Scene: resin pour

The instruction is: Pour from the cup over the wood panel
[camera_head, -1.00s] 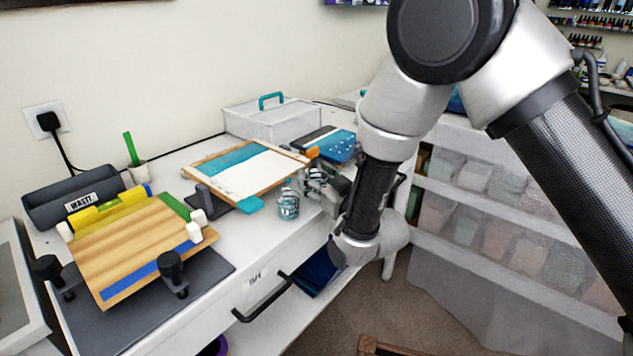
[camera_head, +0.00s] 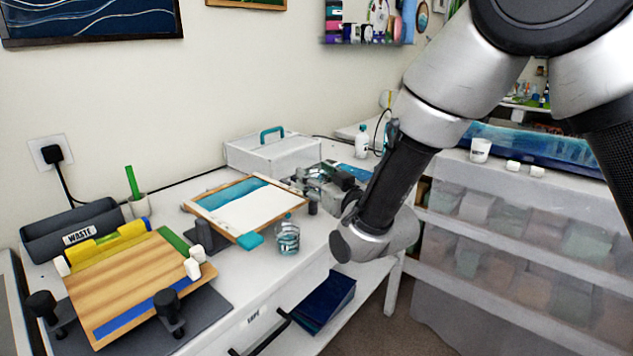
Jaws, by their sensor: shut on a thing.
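The bare wood panel (camera_head: 135,280) lies tilted at the left on a dark mat, with blue tape along its near edge. A second wood-framed panel (camera_head: 240,207), painted white and teal, is behind it to the right. A clear cup (camera_head: 287,239) with teal liquid stands upright on the table, right of that panel's near corner. My gripper (camera_head: 300,181) is above and behind this cup, apart from it, by the painted panel's right corner. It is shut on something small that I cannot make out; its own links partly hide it.
Black knobbed clamps (camera_head: 170,310) and white blocks surround the wood panel. A dark WASTE bin (camera_head: 75,232) and a green-handled tool in a pot (camera_head: 138,205) are behind. A white box (camera_head: 272,153) stands at the back. A dark cylinder (camera_head: 313,207) stands below my gripper.

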